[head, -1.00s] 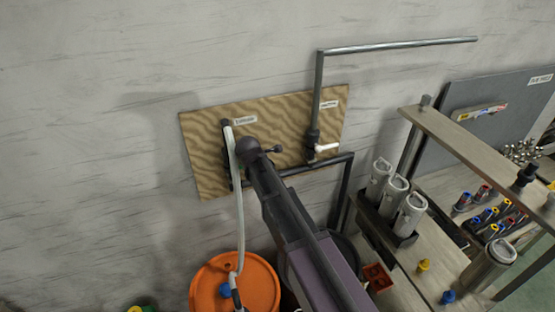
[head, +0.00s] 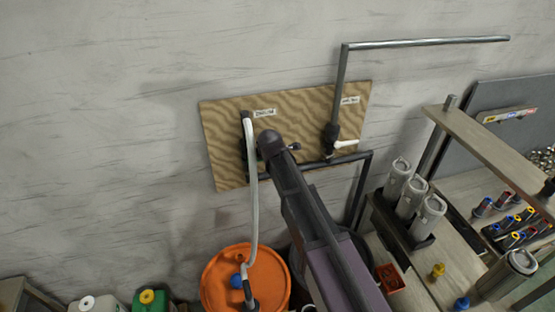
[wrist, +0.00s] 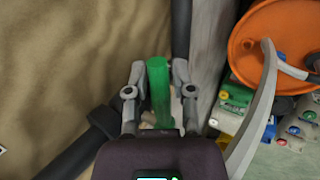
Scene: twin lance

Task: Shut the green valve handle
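The green valve handle (wrist: 158,90) stands upright in the wrist view, between the two fingers of my gripper (wrist: 158,78). One finger is on each side of it, with a visible gap on the left and a smaller one on the right; I see no clear grip. In the head view my arm hides the green handle, and its end is in front of the wood-patterned board (head: 225,125) on the wall. A second valve with a white handle (head: 345,144) is on the right of the board.
A white hose (head: 253,200) runs from the board down to an orange drum (head: 222,272). A bench with grey canisters (head: 411,197) stands at right. Green and white jugs (wrist: 235,100) are beside the drum.

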